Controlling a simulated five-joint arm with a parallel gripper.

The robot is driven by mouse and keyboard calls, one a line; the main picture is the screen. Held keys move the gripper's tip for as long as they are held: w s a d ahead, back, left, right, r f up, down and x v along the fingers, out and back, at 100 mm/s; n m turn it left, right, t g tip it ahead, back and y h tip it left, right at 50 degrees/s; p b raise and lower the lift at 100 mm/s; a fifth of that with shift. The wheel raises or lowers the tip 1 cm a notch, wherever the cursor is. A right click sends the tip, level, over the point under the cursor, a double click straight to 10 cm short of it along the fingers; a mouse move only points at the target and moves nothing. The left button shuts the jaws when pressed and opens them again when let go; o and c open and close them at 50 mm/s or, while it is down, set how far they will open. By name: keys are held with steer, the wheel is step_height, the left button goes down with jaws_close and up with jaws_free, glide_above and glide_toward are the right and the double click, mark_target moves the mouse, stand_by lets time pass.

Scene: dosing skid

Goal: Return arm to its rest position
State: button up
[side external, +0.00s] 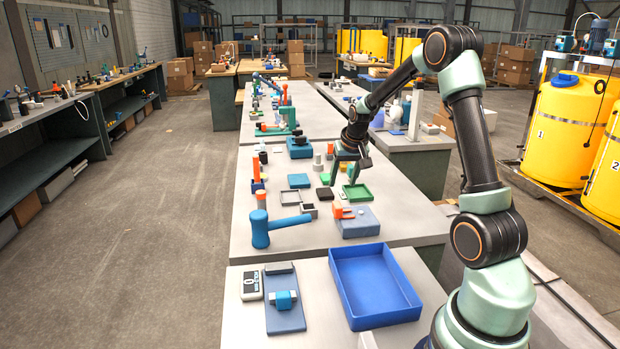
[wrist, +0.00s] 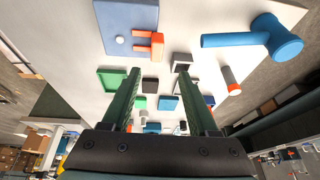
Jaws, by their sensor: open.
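My gripper (side external: 346,178) hangs over the middle bench in the side external view, at the end of my raised and bent arm. Its fingers point down toward the small items there. In the wrist view my gripper (wrist: 159,76) shows two dark green fingers spread well apart. Nothing is held between them, and small blocks on the bench show beyond the gap. The fingers look clear of the bench, though the exact height is hard to tell.
Below and around my gripper are a green tray (side external: 357,193), a blue block with an orange part (side external: 356,222) and a blue mallet (side external: 272,228). A large blue bin (side external: 373,285) sits closer to my base. Yellow tanks (side external: 562,125) stand at right. The left aisle is clear.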

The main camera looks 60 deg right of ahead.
steer(key=shift+r, duration=0.1)
steer(key=s+a+r+n+t+y, duration=0.1)
steer(key=a+r+n, duration=0.1)
steer(key=a+r, duration=0.5)
steer(key=s+a+r+n, duration=0.2)
steer(key=a+r, duration=0.1)
steer(key=a, duration=0.8)
steer(key=s+a+r+n+t+y, duration=0.1)
steer(key=s+a+n, duration=0.3)
steer(key=s+a, duration=0.5)
steer(key=a, duration=0.3)
steer(key=shift+s+a+n+y, duration=0.2)
steer(key=shift+s+n+y, duration=0.1)
steer(key=shift+n, duration=0.1)
